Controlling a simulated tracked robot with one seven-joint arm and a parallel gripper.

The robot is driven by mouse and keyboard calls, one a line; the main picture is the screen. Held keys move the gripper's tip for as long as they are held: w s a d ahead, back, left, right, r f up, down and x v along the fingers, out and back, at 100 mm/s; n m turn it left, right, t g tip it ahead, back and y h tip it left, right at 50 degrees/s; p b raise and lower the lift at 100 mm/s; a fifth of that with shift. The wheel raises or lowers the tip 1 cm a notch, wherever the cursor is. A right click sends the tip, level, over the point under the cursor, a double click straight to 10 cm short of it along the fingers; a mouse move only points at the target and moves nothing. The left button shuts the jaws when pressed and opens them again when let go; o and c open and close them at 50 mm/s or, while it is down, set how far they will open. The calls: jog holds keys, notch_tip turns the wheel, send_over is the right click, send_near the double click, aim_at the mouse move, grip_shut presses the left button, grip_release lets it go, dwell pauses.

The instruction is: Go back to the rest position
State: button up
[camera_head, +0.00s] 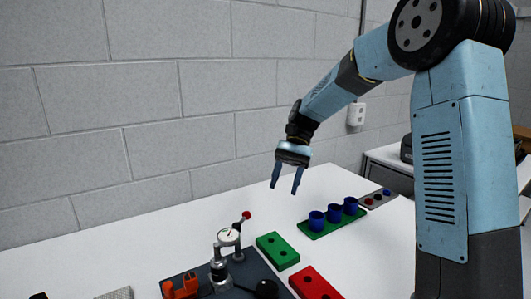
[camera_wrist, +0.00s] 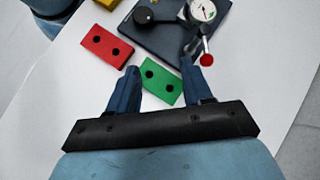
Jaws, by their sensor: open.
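My gripper (camera_head: 285,187) hangs above the white table, its two blue fingers pointing down and spread apart with nothing between them. In the wrist view my gripper (camera_wrist: 164,85) shows the same open fingers, with the table below. The arm reaches from the column at the right out over the table.
A red block with holes (camera_head: 314,284) lies near the front. A dark plate carries a dial gauge (camera_head: 228,237) with a red-tipped lever. Blue cups (camera_head: 334,213) stand on a green base at the right, by a grey button panel (camera_head: 378,198). A block wall (camera_head: 150,110) stands behind.

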jog(key=s+d+r+n+t+h, duration=0.1)
jog(key=s+d+r+t+h, duration=0.1)
jog(key=s+d+t, duration=0.4)
jog(key=s+d+r+n+t+h, duration=0.1)
jog(key=s+d+r+t+h, duration=0.1)
jog(key=s+d+r+t, duration=0.2)
jog(key=s+d+t, duration=0.3)
jog(key=s+d, duration=0.5)
jog(key=s, duration=0.4)
jog(key=shift+s+r+n, duration=0.2)
jog(key=shift+r+n, duration=0.1)
